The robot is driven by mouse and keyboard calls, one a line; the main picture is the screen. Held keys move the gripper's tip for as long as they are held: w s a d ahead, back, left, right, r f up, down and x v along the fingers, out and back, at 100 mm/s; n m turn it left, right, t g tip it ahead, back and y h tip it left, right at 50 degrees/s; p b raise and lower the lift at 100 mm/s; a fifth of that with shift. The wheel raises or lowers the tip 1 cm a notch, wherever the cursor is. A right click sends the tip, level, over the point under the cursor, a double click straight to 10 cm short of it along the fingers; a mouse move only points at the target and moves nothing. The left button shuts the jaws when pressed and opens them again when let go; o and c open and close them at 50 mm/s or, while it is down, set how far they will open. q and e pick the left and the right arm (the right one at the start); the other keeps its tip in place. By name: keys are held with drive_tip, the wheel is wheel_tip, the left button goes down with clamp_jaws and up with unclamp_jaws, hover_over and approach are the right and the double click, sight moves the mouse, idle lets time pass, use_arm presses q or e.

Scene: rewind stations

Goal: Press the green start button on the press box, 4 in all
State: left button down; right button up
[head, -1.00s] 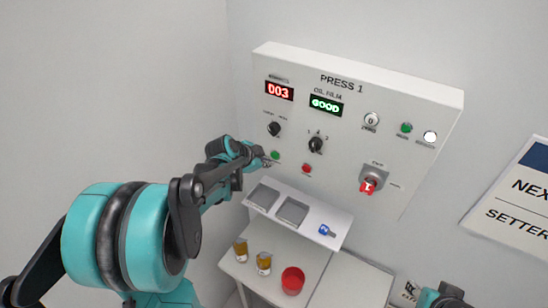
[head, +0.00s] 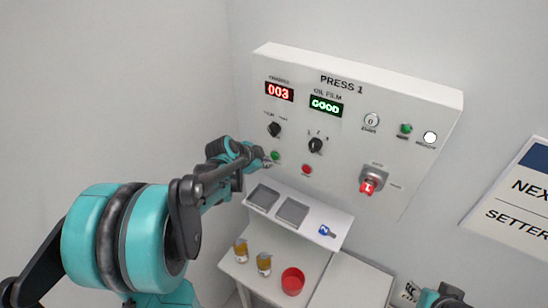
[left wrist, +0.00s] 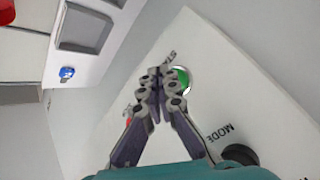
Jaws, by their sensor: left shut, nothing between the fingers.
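The white press box (head: 430,101), marked PRESS 1, is on the wall. Its red display (head: 279,91) reads 003 and its green display (head: 326,106) reads GOOD. The green start button (head: 275,155) is at its lower left. It also shows in the left wrist view (left wrist: 183,79), partly covered by my fingers. My left gripper (head: 262,157) is shut and empty, with its tips close beside the button; I cannot tell whether they touch it. In the left wrist view the shut fingertips (left wrist: 158,73) overlap the button's edge. My right gripper's fingers are not in view.
A red button (head: 306,169), black knobs (head: 315,146) and a red switch (head: 368,187) are near on the panel. Below is a shelf with two grey trays (head: 292,211) and a blue item (head: 326,231). Jars (head: 264,263) and a red cup (head: 293,280) stand lower.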

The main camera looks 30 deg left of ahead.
use_arm(q)
drive_tip(key=shift+w, duration=0.15)
drive_tip(key=shift+w, duration=0.3)
drive_tip(key=shift+w, duration=0.4)
idle(0.9)
drive_tip(key=shift+s, duration=0.85)
drive_tip(key=s, duration=0.5)
drive_tip(key=shift+a, duration=0.15)
idle(0.8)
